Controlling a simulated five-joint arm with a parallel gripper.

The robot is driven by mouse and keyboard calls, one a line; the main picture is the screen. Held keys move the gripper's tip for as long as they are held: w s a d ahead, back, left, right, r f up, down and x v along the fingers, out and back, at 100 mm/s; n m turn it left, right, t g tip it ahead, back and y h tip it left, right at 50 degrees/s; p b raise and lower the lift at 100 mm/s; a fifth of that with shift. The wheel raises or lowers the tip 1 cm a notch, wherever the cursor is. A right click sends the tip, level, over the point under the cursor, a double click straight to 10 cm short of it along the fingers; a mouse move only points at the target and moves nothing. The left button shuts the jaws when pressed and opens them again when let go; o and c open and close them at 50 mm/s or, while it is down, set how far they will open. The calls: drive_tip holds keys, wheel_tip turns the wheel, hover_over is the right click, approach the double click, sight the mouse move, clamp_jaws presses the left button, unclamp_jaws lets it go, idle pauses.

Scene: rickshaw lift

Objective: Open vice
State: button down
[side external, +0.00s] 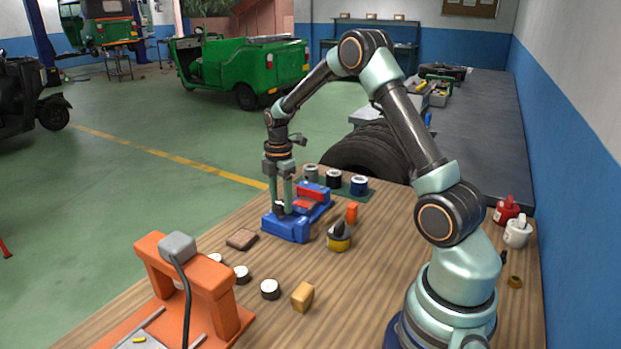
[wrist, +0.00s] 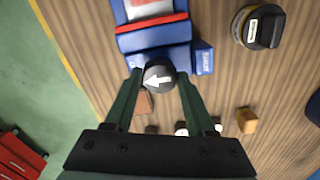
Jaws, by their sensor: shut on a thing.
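The blue vice (side external: 288,229) with red jaw parts stands on the wooden table, and its body also shows at the top of the wrist view (wrist: 153,38). A round black knob (wrist: 158,76) with a white arrow sits at the vice's near end. The arrow points left in the wrist view. My gripper (side external: 281,208) reaches down over that end, and its two green fingers (wrist: 159,82) are shut on the knob, one on each side. A pale block shows between the red parts of the vice; whether it is clamped I cannot tell.
A yellow-black tin (side external: 339,240) and an orange piece (side external: 352,213) stand right of the vice. Several small cylinders (side external: 334,180) stand behind it. A brown block (side external: 241,239), a tan block (side external: 302,297) and an orange press frame (side external: 213,287) are in front.

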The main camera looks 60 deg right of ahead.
sight(281, 203)
drive_tip(key=shift+r, duration=0.1)
idle(0.3)
drive_tip(key=shift+c, duration=1.2)
unclamp_jaws()
wheel_tip(281, 203, up, 12)
